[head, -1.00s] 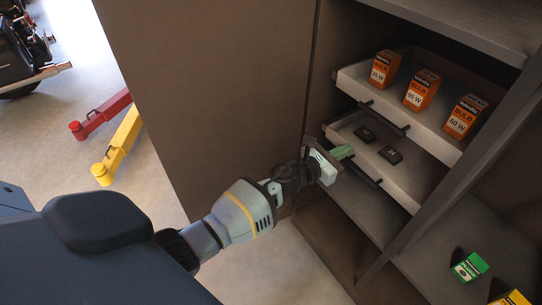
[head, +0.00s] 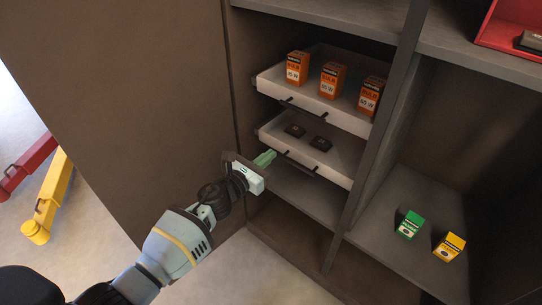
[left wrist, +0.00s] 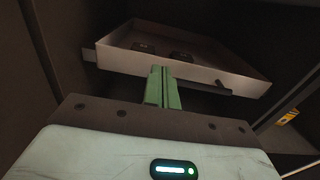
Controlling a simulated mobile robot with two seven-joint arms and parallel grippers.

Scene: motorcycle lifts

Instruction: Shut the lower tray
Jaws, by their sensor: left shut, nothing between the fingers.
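The lower tray (head: 336,170) is a white drawer in the cabinet, pulled out a little, with a dark bar handle (head: 298,163) on its front. Two small black items (head: 320,143) lie in it. The lower tray also shows in the left wrist view (left wrist: 215,74), ahead of the fingers. My left gripper (head: 267,158) has green fingers that are shut and empty. Its tips are close to the left part of the tray's front; I cannot tell whether they touch it. My right gripper is not in view.
The upper tray (head: 341,117) sits above, also pulled out, with orange bulb boxes (head: 332,80) in it. A large brown door panel (head: 130,90) stands at left. Green (head: 410,224) and yellow (head: 449,247) boxes stand on the right shelf. A red bin (head: 500,30) is at top right.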

